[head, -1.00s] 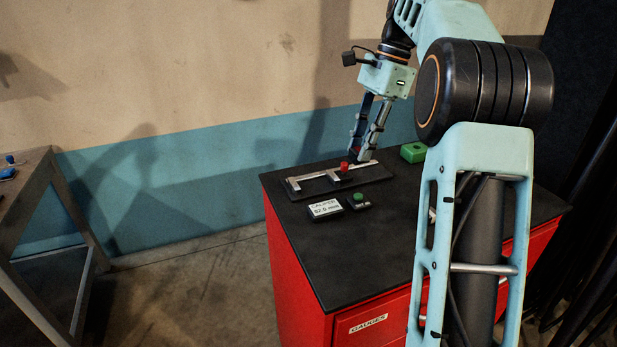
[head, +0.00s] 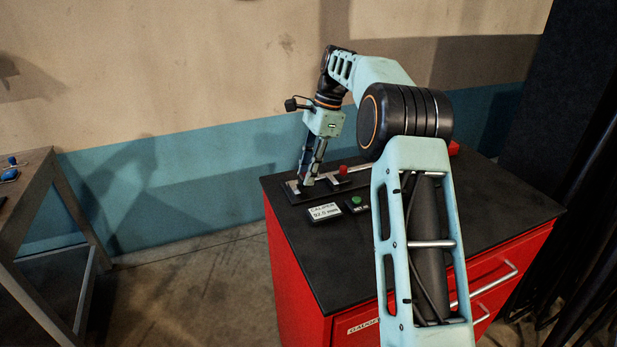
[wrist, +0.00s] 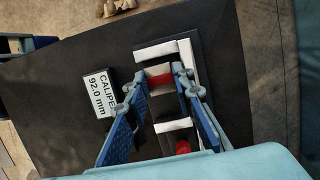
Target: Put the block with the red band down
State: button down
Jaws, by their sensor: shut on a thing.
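The block with the red band (wrist: 160,81) shows in the wrist view between my fingertips. My gripper (wrist: 161,78) is shut on it; it also shows in the head view (head: 308,182), low at the left end of the caliper. The caliper (wrist: 196,62) has two pale jaws, and in the wrist view the block lies in the gap between them. I cannot tell whether the block touches the caliper or its dark base. In the head view my fingers mostly hide the block.
A red knob (head: 343,170) sits on the caliper's slider. A display (head: 323,212) reading 92.0 mm and a green button (head: 357,201) stand in front. The black cabinet top (head: 330,265) is clear towards its front. A bench (head: 40,172) stands at the left.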

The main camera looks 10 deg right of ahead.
jog(key=shift+d+f, duration=0.1)
jog(key=shift+f, duration=0.95)
jog(key=shift+f, duration=0.2)
jog(key=c, duration=1.7)
grip_release()
jog(key=shift+o, duration=0.2)
jog(key=p+v, duration=0.2)
jog(key=v, duration=1)
jog(key=shift+r, duration=0.2)
